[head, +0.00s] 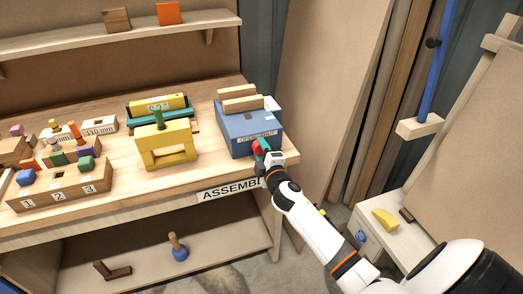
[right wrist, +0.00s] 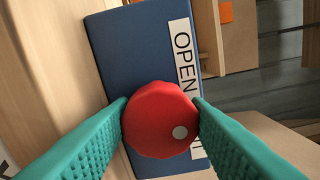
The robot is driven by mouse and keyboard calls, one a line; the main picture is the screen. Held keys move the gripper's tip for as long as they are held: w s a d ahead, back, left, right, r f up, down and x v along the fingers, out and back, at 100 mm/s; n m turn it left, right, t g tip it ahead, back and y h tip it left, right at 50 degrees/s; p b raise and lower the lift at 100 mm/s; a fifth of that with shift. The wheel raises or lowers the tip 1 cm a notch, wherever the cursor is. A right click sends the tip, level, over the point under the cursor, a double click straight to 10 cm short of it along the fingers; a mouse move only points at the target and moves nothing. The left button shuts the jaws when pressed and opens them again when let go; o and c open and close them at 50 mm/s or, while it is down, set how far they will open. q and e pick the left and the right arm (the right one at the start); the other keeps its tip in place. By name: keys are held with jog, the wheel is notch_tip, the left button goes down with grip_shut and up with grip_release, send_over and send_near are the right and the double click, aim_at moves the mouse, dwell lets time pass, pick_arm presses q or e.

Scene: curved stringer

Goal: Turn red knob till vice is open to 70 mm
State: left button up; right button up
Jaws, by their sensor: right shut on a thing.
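The red knob (right wrist: 158,118) sits on the front of the blue vice box (right wrist: 115,45), below a label (right wrist: 182,60) reading "OPEN"; the rest of the label is partly hidden. A pale dot shows on the knob's face. In the head view the blue vice (head: 240,130) stands at the table's right end, with two wooden jaws (head: 240,97) on top and a gap between them. My right gripper (head: 262,148) is at the vice's front, its green fingers (right wrist: 162,125) shut on the knob from both sides. My left gripper is not in view.
A yellow frame block (head: 165,146) and a green-yellow fixture (head: 160,105) stand left of the vice. Wooden trays with coloured pegs (head: 60,190) fill the table's left. An "ASSEMBLY" type label (head: 225,190) is on the table's front edge. A shelf (head: 120,38) hangs above.

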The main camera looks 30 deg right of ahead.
jog(key=n, duration=0.4)
jog(key=n+p, duration=0.1)
jog(key=n, duration=0.2)
jog(key=shift+n, duration=0.3)
jog(key=n, duration=0.3)
jog(key=shift+f+p, duration=0.1)
jog(key=shift+p, duration=0.25)
jog(key=shift+f+n+p, duration=0.1)
jog(key=shift+n+p, duration=0.3)
jog(key=shift+n, duration=1.5)
jog(key=shift+s, duration=0.1)
jog(key=o, duration=1)
jog(key=b+v, duration=0.1)
jog(key=v, duration=1.1)
